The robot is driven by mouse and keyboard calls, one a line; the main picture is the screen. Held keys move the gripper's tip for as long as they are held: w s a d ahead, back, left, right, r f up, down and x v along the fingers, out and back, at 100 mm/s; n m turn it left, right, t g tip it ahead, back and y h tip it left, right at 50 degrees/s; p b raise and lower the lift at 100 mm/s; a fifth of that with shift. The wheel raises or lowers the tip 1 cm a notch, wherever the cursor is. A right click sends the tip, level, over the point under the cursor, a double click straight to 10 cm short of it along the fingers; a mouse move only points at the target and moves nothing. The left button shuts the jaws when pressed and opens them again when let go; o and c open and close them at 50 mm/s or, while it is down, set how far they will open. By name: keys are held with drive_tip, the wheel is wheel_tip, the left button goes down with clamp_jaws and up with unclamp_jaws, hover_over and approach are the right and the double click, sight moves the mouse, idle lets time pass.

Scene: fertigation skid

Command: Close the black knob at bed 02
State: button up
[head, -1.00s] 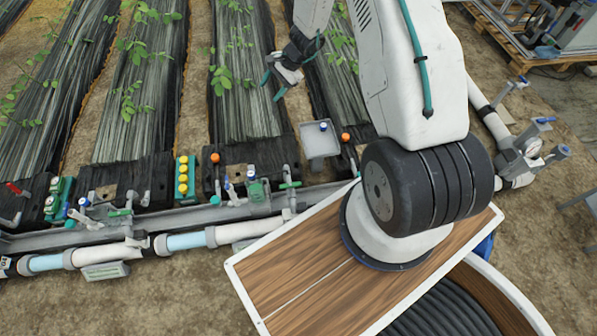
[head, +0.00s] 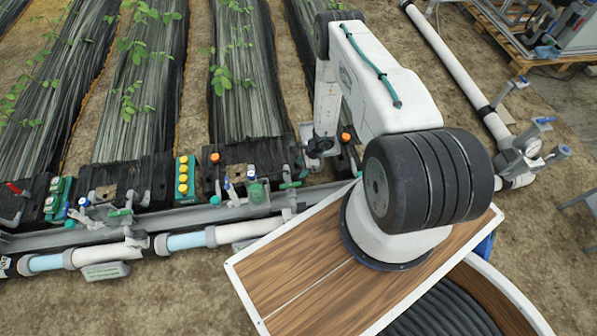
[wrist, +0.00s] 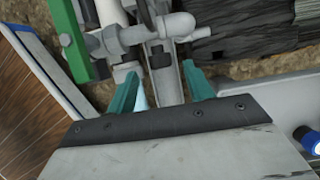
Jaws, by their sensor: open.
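In the wrist view, my gripper (wrist: 163,76) is open, its two teal fingers apart with nothing held. Between and just beyond the fingertips is a small black part (wrist: 160,61) on grey pipework; I cannot tell whether it is the bed 02 black knob. In the head view, my arm reaches down to the pipe row right of the middle bed, and my dark wrist hides the fingers and what is under them. No bed number is readable.
A green bar (wrist: 70,40) and a grey pipe fitting (wrist: 125,36) lie close to the left finger. A blue-capped item (wrist: 308,138) is at lower right. In the head view, an orange knob (head: 215,158), a yellow-buttoned green block (head: 184,178) and a wooden board (head: 300,270) stand nearby.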

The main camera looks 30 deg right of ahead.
sight(298, 171)
drive_tip(key=shift+x, duration=1.9)
drive_tip(key=c, duration=1)
drive_tip(key=shift+o, duration=0.2)
drive_tip(key=shift+w+g+y, duration=0.15)
drive_tip(key=shift+g+y, duration=0.15)
drive_tip(key=shift+g, duration=0.2)
drive_tip(key=shift+w+d+g, duration=0.1)
drive_tip(key=shift+g, duration=0.5)
drive_tip(key=shift+w+d+f+m+g+y, duration=0.15)
drive_tip(key=shift+m+g+y, duration=0.25)
drive_tip(key=shift+g, duration=0.3)
drive_tip(key=shift+w+a+r+m+g+y, duration=0.1)
drive_tip(key=shift+m+g+y, duration=0.1)
drive_tip(key=shift+g+y, duration=0.4)
